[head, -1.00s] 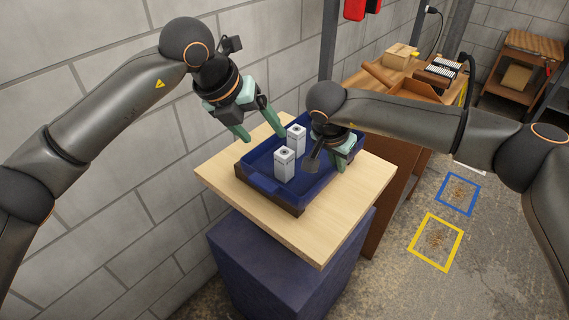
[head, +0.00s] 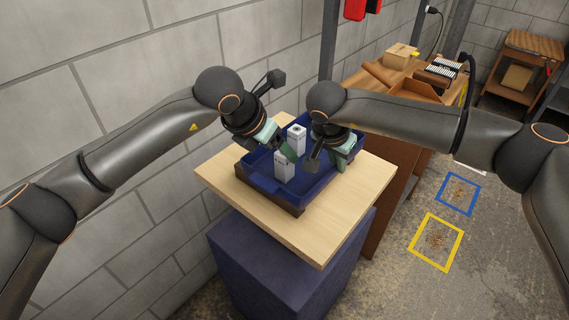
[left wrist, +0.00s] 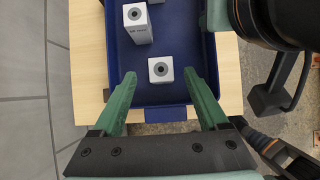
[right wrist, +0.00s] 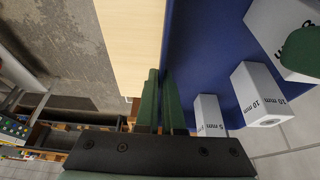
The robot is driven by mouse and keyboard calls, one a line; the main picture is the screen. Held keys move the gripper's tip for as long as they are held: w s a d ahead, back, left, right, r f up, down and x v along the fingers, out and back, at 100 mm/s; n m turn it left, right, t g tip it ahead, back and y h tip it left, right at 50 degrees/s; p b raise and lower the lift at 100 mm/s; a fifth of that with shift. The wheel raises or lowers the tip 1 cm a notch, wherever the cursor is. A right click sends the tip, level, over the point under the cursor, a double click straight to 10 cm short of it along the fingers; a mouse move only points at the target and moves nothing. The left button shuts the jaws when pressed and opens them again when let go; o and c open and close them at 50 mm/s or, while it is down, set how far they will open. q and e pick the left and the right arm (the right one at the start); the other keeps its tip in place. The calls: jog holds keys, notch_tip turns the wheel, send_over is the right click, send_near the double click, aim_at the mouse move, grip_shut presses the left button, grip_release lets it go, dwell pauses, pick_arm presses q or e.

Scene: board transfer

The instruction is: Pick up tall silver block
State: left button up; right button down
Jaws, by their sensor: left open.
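Pale silver, upright blocks stand in a blue tray (head: 318,182). In the head view one silver block (head: 284,170) is at the front and another (head: 297,133) behind it. My left gripper (head: 287,150) is over the front block and hides part of it. In the left wrist view its open fingers (left wrist: 160,78) have a block top (left wrist: 161,70) between their tips; I cannot tell if they touch it. My right gripper (right wrist: 161,75) is closed on the tray's side wall. The right wrist view shows a large block (right wrist: 285,25), partly hidden by a green finger.
The tray rests on a light wooden tabletop (head: 325,238) above a dark blue base. The right wrist view also shows blocks marked 10 mm (right wrist: 258,92) and 5 mm (right wrist: 209,112). My right arm crosses beside the tray. A block wall (head: 120,70) stands at left.

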aim_at(281, 154)
pick_arm(q)
jog(key=x, duration=0.5)
jog(key=shift+s+a+f, duration=0.1)
jog(key=shift+s+f, duration=0.05)
jog(key=shift+s, duration=0.1)
jog(key=shift+c, duration=0.3)
grip_shut()
